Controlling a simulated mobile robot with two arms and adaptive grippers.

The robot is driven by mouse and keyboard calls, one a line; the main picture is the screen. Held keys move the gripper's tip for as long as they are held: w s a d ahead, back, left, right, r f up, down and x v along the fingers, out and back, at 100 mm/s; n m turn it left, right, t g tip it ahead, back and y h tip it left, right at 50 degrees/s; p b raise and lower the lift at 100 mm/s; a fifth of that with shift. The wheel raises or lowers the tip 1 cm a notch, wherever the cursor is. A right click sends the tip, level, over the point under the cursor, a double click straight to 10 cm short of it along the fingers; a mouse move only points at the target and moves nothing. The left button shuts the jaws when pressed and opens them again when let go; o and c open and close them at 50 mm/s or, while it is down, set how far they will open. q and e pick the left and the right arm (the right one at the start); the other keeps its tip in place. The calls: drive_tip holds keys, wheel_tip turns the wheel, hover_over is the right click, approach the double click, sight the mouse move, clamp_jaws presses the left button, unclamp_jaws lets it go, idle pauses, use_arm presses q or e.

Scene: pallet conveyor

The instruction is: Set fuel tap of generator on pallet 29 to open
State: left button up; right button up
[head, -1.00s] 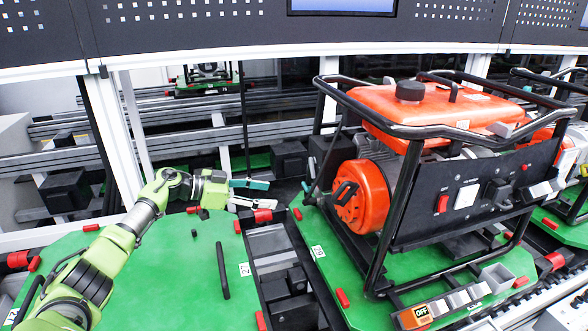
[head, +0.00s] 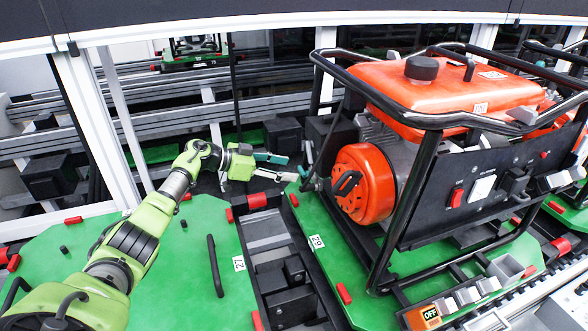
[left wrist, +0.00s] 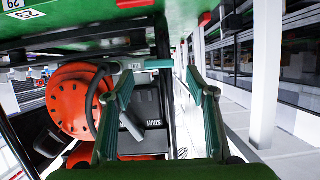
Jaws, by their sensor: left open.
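The orange generator (head: 440,95) with a black tube frame stands on the green pallet marked 29 (head: 330,262). Its round orange recoil starter (head: 362,185) faces left; it also shows in the left wrist view (left wrist: 72,100), which looks upside down. A small grey-and-teal lever-like part (left wrist: 150,64) crosses in front of my left gripper (left wrist: 160,74); I cannot tell for certain that it is the fuel tap, or its setting. My left gripper (head: 291,168) is open, its fingers pointing right, just left of the generator frame and apart from the starter. My right gripper is out of view.
A green pallet marked 27 (head: 190,245) lies at left with no generator on it, under my left arm. Dark conveyor parts (head: 275,285) fill the gap between pallets. A white post (head: 95,125) stands behind my arm.

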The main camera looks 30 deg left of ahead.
sight(302, 170)
use_arm(q)
drive_tip(key=shift+x, duration=1.2)
drive_tip(key=shift+w+d+f, duration=0.2)
drive_tip(key=shift+w+d, duration=0.15)
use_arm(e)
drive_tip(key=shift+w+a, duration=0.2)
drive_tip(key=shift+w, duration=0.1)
use_arm(q)
drive_tip(key=c, duration=1.1)
drive_tip(key=p, duration=0.1)
drive_tip(key=m+p, duration=0.1)
drive_tip(key=p, duration=0.1)
drive_tip(key=shift+s+d+r+t, duration=0.1)
drive_tip(key=shift+s+r+t, duration=0.05)
drive_tip(key=shift+r+t, duration=0.2)
drive_tip(key=shift+f+m+y+p, duration=0.15)
drive_tip(key=shift+m+y+p, duration=0.25)
drive_tip(key=shift+y+p, duration=0.15)
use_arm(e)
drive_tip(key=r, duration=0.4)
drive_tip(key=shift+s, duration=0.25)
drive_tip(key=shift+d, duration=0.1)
